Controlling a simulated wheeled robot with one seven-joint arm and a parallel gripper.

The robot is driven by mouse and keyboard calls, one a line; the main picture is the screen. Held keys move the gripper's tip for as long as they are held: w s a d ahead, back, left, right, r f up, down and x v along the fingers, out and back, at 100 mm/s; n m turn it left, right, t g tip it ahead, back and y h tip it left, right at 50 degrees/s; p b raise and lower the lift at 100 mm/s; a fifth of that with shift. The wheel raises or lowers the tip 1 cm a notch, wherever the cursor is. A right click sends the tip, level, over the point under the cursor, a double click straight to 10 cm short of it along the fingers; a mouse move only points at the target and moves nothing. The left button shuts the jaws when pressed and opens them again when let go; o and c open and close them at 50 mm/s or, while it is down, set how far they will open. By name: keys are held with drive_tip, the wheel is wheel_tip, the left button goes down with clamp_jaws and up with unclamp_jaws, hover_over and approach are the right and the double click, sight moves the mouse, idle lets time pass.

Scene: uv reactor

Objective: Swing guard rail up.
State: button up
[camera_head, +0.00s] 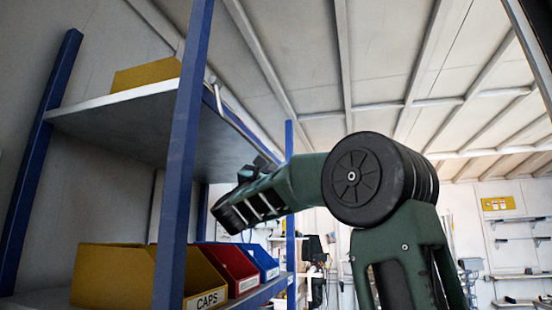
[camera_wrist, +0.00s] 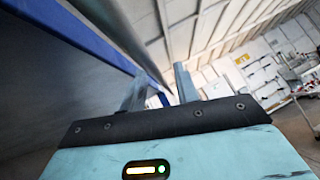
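A grey round bar, apparently the guard rail (camera_wrist: 135,35), runs down from the top of the wrist view beside a blue beam (camera_wrist: 85,40). Its lower end shows in the gap between the fingers of my gripper (camera_wrist: 160,82). The two fingers stand apart; neither is clearly touching the bar, and how far beyond them it lies I cannot tell. In the head view a short pale rod (camera_head: 217,95), perhaps the same rail, shows at the upper shelf's edge behind a blue post. My arm's wrist hides most of my gripper there.
A rack with blue posts (camera_head: 182,160) stands at left. Its upper shelf (camera_head: 150,125) bears a yellow bin (camera_head: 145,75); the lower one holds yellow (camera_head: 125,280), red (camera_head: 230,265) and blue (camera_head: 262,262) bins. The space right of the rack has my arm in it.

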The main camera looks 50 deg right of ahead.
drive_tip(key=shift+d+r, duration=0.4)
clamp_jaws()
drive_tip(key=shift+f+n+b, duration=0.2)
drive_tip(key=shift+n+b, duration=0.2)
drive_tip(key=shift+b, duration=0.4)
